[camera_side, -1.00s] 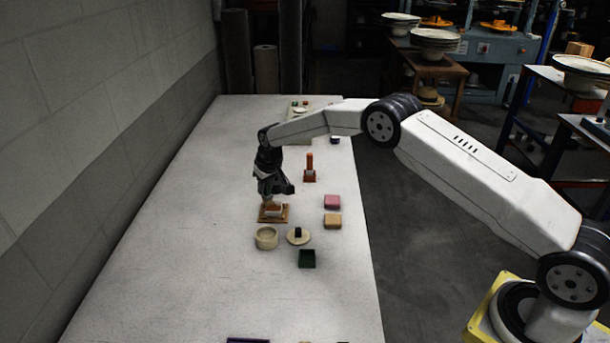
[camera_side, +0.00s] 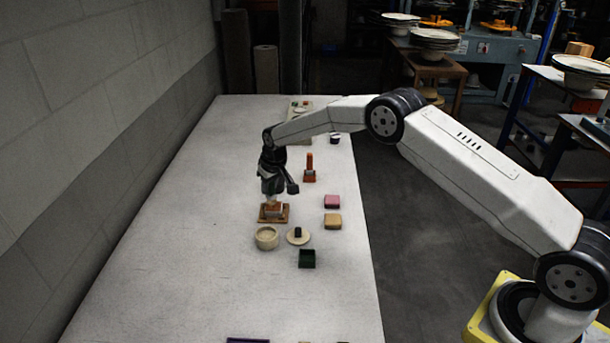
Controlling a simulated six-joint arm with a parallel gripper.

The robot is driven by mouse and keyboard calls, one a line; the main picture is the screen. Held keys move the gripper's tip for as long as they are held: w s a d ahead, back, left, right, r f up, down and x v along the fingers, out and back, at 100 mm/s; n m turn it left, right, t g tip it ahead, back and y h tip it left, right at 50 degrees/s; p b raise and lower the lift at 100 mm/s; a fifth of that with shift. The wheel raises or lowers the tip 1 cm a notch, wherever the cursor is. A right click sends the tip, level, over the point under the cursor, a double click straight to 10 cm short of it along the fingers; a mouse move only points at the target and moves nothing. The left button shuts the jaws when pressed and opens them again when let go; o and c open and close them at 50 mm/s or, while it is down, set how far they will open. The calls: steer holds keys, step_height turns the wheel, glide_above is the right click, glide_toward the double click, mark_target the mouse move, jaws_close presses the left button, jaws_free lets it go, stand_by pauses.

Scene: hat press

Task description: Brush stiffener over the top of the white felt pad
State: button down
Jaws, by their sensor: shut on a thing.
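My gripper (camera_side: 272,194) points down over a brown wooden base (camera_side: 285,219) on the left middle of the table. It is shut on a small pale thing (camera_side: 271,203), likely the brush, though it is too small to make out. A light block shows on the base below the gripper, partly hidden; I cannot tell whether it is the white felt pad, or whether the held thing touches it. A cream round pot (camera_side: 266,240) stands open just in front of the base. A pale round disc with a dark knob (camera_side: 298,235), like a lid, lies to its right.
An orange upright piece (camera_side: 309,170) stands behind and to the right of the base. A pink block (camera_side: 332,202) and a tan block (camera_side: 333,222) lie at the right, with a dark green box (camera_side: 307,259) in front. The table's left and front areas are mostly clear.

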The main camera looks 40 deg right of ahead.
steer(key=shift+w+a, duration=0.3)
steer(key=shift+w+a+r, duration=0.1)
steer(key=shift+r, duration=0.1)
step_height(320, 180, up, 8)
steer(key=shift+f, duration=0.15)
stand_by(0.7)
